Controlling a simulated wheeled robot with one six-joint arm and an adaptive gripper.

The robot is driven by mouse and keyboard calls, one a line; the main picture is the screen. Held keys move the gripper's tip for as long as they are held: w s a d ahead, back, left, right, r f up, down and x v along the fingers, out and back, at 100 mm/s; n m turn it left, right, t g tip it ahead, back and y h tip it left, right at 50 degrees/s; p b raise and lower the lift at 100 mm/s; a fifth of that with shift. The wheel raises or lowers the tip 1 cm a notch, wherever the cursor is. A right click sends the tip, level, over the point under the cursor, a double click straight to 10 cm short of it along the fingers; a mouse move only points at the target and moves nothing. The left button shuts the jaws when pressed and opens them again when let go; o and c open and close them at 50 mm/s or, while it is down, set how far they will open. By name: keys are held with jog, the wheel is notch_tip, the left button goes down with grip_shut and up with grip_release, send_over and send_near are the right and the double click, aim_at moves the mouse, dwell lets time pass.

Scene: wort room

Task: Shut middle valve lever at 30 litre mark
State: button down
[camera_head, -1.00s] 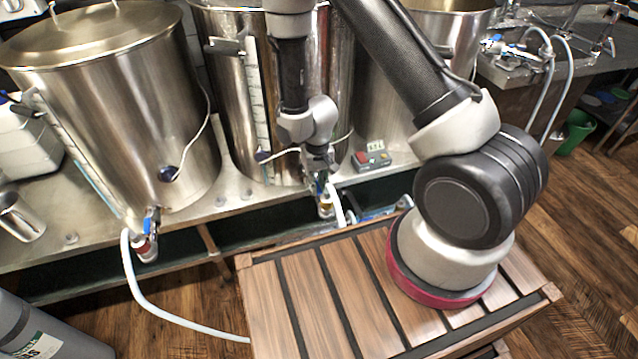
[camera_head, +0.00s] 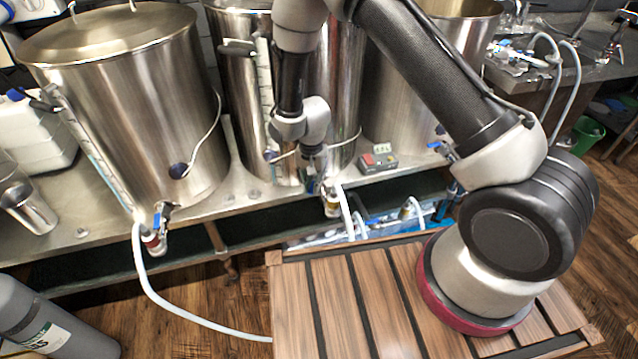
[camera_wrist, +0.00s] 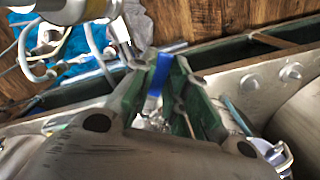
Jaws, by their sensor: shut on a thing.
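The middle steel kettle (camera_head: 343,85) stands between two others, with a marked level gauge (camera_head: 267,85) on its front. The liquid level and the 30 litre mark are too small to read. Its valve (camera_head: 331,203) is low at the front, above a white hose. My gripper (camera_head: 318,180) reaches down over this valve and hides most of it. In the wrist view, the green-padded fingers of my gripper (camera_wrist: 156,88) are closed around the blue lever (camera_wrist: 159,73), which shows between the fingertips. The lever's exact angle is unclear.
The left kettle (camera_head: 140,110) has its own valve (camera_head: 155,238) and hose. A small control box (camera_head: 378,160) sits on the steel bench right of the middle kettle. A slatted wooden surface (camera_head: 340,300) lies in front, under my arm's base.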

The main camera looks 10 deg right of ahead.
jog(key=w+a+m, duration=0.3)
jog(key=w+m, duration=0.2)
jog(key=m, duration=0.6)
jog(key=shift+w+a, duration=0.2)
jog(key=shift+a, duration=0.2)
jog(key=shift+m, duration=0.3)
jog(key=c, duration=1.4)
grip_release()
notch_tip(320, 180, up, 12)
